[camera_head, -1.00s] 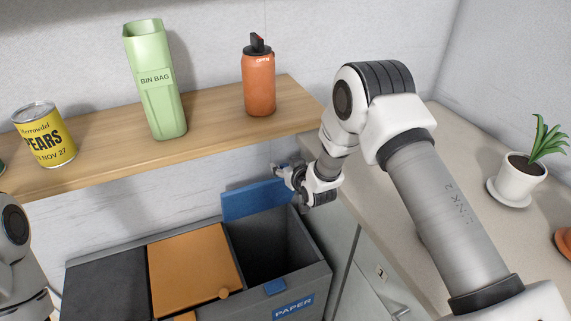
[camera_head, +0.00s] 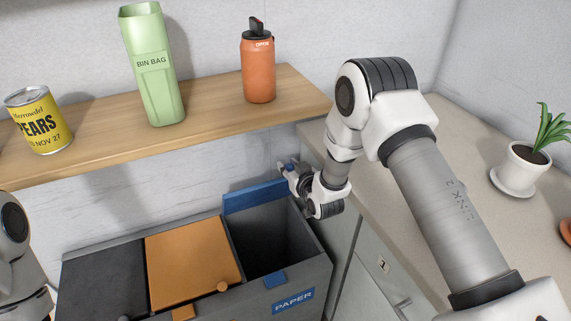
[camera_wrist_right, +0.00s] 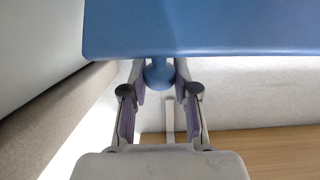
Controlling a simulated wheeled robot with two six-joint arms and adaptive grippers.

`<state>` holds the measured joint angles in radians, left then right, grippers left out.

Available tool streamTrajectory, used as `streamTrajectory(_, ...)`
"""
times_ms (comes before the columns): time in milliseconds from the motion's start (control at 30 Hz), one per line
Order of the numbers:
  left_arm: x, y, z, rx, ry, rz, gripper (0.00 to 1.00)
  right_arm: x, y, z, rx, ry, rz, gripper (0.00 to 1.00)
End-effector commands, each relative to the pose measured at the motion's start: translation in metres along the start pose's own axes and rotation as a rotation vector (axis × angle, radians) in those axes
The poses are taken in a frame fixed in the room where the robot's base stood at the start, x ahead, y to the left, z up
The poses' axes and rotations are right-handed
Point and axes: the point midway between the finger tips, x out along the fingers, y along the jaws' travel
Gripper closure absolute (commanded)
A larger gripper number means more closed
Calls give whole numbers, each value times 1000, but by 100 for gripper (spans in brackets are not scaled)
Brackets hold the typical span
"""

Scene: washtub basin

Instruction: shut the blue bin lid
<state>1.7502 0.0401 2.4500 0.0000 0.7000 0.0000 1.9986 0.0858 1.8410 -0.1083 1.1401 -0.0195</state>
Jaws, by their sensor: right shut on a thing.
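The blue bin lid (camera_head: 255,196) stands raised along the back edge of the right-hand compartment, marked PAPER; this grey bin compartment (camera_head: 280,245) is open and dark inside. My right gripper (camera_head: 290,172) is at the lid's upper right end. In the right wrist view the lid (camera_wrist_right: 200,28) fills the top, with a round blue knob (camera_wrist_right: 159,74) at its edge. The right gripper (camera_wrist_right: 160,82) is shut on this knob, a finger on each side. Only part of my left arm shows at the left edge of the head view; its gripper is not seen.
An orange lid (camera_head: 193,262) and a black lid (camera_head: 103,285) lie flat beside the open compartment. The wooden shelf (camera_head: 215,102) behind holds a yellow can (camera_head: 38,121), a green bin-bag box (camera_head: 153,75) and an orange bottle (camera_head: 258,70). A counter with a potted plant (camera_head: 520,168) lies right.

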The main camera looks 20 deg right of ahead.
Motion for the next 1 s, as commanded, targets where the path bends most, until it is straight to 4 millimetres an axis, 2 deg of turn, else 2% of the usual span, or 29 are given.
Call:
streamTrajectory(33,16,0,0,0,0,0,35,-5,0,16,2,27,1,100)
streamTrajectory(200,38,0,0,0,0,0,35,-29,0,40,1,128,0,100)
streamTrajectory(400,54,0,0,0,0,0,35,-55,0,72,2,123,1,100)
streamTrajectory(600,67,0,0,0,0,0,35,-70,0,100,1,122,1,100)
streamTrajectory(800,73,0,0,0,0,0,35,-77,0,114,1,122,0,100)
streamTrajectory(1000,74,0,0,0,0,0,35,-79,0,117,1,122,0,100)
